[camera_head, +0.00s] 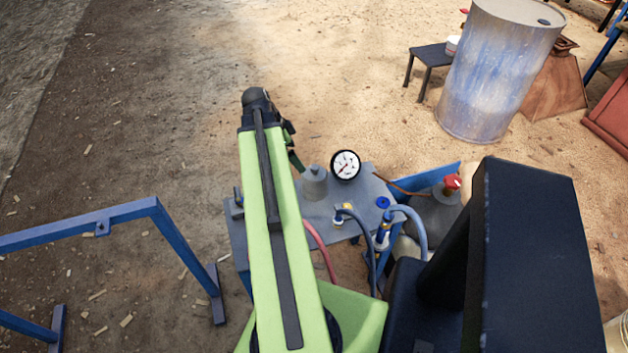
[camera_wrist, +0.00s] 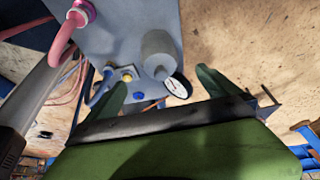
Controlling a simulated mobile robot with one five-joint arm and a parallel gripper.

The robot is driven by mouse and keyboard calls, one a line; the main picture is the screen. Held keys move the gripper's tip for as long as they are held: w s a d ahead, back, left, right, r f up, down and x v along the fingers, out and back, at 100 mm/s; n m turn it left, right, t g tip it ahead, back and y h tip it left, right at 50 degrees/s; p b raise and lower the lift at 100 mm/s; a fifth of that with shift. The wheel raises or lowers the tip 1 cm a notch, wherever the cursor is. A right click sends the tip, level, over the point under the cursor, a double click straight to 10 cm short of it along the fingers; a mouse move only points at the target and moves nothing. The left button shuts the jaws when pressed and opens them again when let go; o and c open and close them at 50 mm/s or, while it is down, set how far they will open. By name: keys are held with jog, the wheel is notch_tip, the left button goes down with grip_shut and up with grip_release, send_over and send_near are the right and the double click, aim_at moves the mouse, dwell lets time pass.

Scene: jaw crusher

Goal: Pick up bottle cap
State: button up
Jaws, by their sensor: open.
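A small round blue cap (camera_head: 383,202), which looks like the bottle cap, lies on the grey table top (camera_head: 362,225) near its right side. In the wrist view the blue cap (camera_wrist: 139,97) shows between the two green fingers, nearer the left one. My gripper (camera_wrist: 160,79) is open and nothing is between its fingers in contact. In the head view my gripper (camera_head: 292,150) is at the far end of my green arm, left of the cap and apart from it, partly hidden by the arm.
Hoses with a brass fitting (camera_head: 339,215) rise close to the cap. A red-topped container (camera_head: 452,183) stands to the right. A blue frame (camera_head: 100,228) is at left; open ground lies behind.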

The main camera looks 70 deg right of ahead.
aim_at(310, 174)
jog(key=b+x, duration=1.1)
jog(key=x, duration=0.1)
jog(key=shift+s+f+b, duration=0.15)
jog(key=shift+f+b, duration=0.1)
jog(key=shift+b, duration=0.05)
jog(key=shift+d, duration=0.1)
jog(key=b+x, duration=0.5)
jog(key=shift+s+f, duration=0.1)
jog(key=shift+s, duration=0.05)
jog(key=c, duration=1.5)
jog(key=shift+r+p, duration=0.25)
jog(key=shift+p, duration=0.1)
